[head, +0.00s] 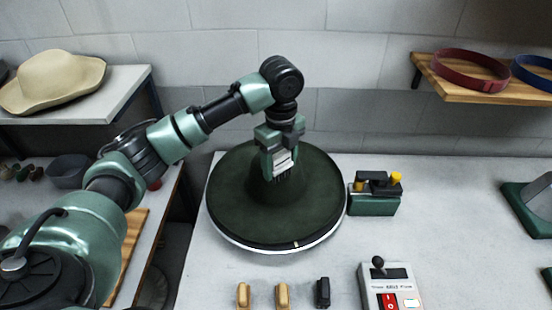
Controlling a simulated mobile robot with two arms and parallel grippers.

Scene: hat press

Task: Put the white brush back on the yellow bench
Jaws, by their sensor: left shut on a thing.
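My left gripper (281,148) is shut on the white brush (283,160), which points down with dark bristles low. It is in front of the crown of a dark green hat (235,205). Whether the bristles touch the hat I cannot tell. The bench (430,220) under the hat looks pale grey; I see no bench that is clearly yellow. My right gripper is not in view.
The hat lies on a round white-rimmed base (285,250). Two tan pieces (243,295) (283,295) and a black one (322,292) stand at the front. A control box (390,285) and a green-based device (373,206) stand right.

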